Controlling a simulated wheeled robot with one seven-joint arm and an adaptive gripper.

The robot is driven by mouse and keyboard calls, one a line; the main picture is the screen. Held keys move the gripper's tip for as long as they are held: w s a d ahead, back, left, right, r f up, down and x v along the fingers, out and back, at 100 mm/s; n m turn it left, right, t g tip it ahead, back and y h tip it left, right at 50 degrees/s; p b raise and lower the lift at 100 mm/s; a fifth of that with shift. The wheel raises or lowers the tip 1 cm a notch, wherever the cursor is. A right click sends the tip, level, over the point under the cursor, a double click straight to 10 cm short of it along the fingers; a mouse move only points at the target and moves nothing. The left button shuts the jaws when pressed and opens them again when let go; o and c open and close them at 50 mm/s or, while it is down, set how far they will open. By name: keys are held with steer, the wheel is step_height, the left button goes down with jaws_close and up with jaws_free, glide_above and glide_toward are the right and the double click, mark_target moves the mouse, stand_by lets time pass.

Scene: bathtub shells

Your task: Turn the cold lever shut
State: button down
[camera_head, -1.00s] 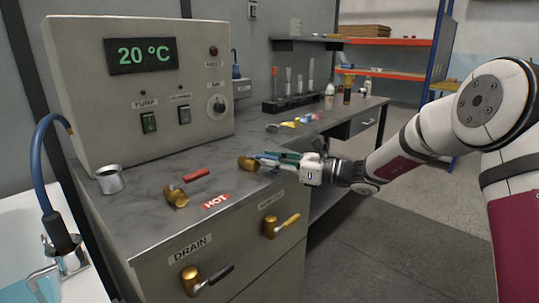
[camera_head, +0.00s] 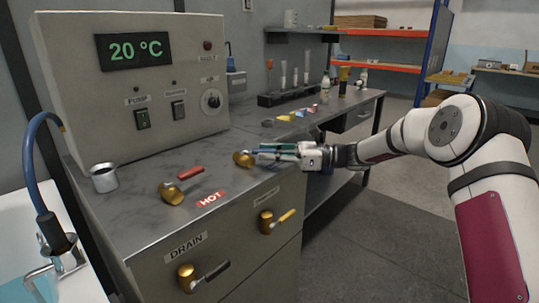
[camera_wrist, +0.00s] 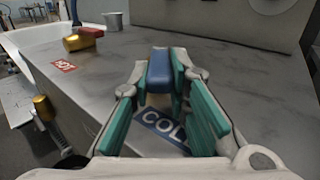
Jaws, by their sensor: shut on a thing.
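The cold lever has a brass valve body (camera_head: 243,159) on the metal bench top, to the right of the hot lever. Its blue handle (camera_wrist: 159,70) sits between the teal finger pads in the wrist view. My gripper (camera_head: 278,153) reaches in from the right and is shut on this handle; it also shows in the wrist view (camera_wrist: 163,84). The fingers hide most of the handle in the head view. The blue COLD label (camera_wrist: 162,128) lies on the bench below the fingers.
The hot lever with a red handle (camera_head: 190,173) stands to the left, near its HOT label (camera_head: 211,199). A metal cup (camera_head: 104,178) stands further left. The control box (camera_head: 140,90) rises behind.

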steer(key=c, duration=1.5)
jaws_free()
steer(key=d, duration=1.2)
steer(key=shift+c, duration=0.4)
